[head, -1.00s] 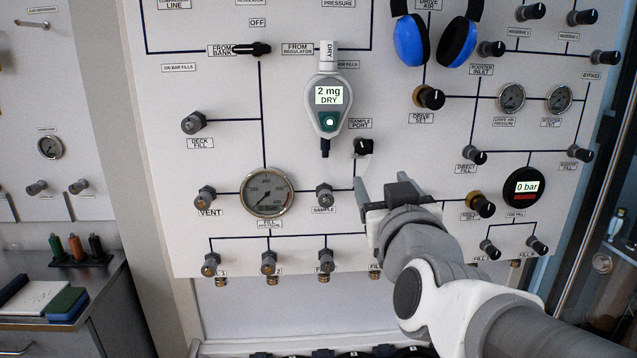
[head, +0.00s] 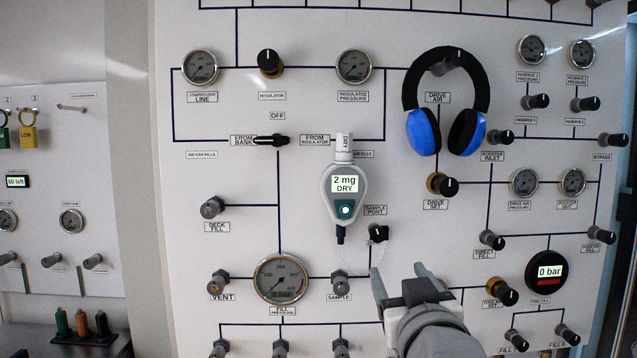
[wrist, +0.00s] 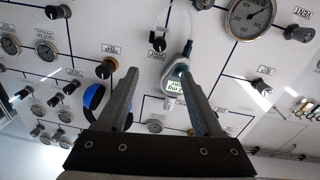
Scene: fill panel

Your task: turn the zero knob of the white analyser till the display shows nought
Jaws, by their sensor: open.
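The white analyser (head: 344,195) hangs upright on the panel, left of centre. Its display (head: 345,184) reads 2 mg DRY. Below the display is a green patch with a round pale knob or button (head: 345,209); I cannot tell whether this is the zero knob. A white cap marked DRY (head: 344,146) sits on top. My gripper (head: 402,280) is open and empty, below and right of the analyser, apart from it. In the wrist view the analyser (wrist: 173,85) appears upside down between and beyond the fingers (wrist: 158,78), partly covered by the right finger.
The sample port (head: 378,233) is just above my gripper, with a clear tube running from it. Blue ear defenders (head: 424,132) hang to the upper right. A fill pressure gauge (head: 282,280) and several valve knobs surround the analyser. The panel directly beside the analyser's left is fairly clear.

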